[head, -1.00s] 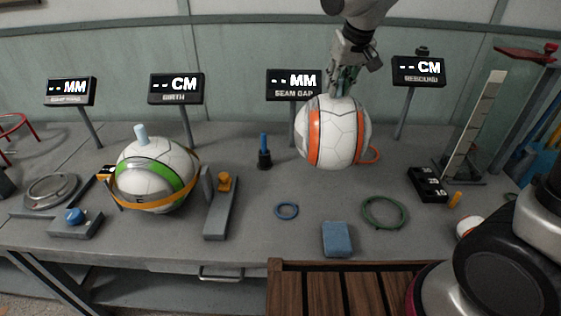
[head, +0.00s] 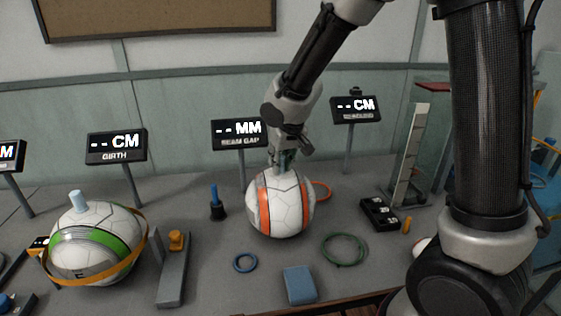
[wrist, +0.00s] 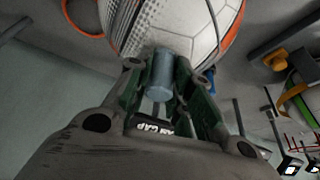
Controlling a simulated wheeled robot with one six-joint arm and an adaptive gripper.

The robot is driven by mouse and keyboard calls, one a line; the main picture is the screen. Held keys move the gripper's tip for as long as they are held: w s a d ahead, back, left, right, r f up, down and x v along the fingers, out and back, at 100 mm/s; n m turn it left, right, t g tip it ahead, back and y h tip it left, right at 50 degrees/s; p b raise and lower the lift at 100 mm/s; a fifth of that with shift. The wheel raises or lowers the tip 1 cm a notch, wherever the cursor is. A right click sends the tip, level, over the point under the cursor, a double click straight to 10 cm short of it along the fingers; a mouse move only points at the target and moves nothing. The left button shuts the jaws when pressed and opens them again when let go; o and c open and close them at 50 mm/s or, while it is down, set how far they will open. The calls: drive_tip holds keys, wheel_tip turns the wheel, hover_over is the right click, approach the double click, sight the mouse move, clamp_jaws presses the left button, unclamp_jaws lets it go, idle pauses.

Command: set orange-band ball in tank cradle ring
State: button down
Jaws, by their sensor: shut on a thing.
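The orange-band ball (head: 292,205) is white with panel lines and orange bands, and it shows at the middle of the head view. My gripper (head: 281,160) is above it, shut on the pale blue peg (wrist: 162,72) on the ball's top. The wrist view shows the peg between my green fingers and the ball (wrist: 172,25) beyond it. Whether the ball's underside touches the bench is unclear. I cannot make out the tank cradle ring for certain in either view; thin red bars (wrist: 302,142) show at the wrist view's right edge.
A green-band ball (head: 90,240) sits at left with a yellow strap around it. A blue ring (head: 245,262), blue block (head: 299,284), green ring (head: 344,249) and orange ring (head: 323,190) lie near the held ball. A glass tower (head: 415,155) stands at right.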

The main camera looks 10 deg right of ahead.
drive_tip(key=shift+f, duration=0.15)
drive_tip(key=c, duration=1.3)
unclamp_jaws()
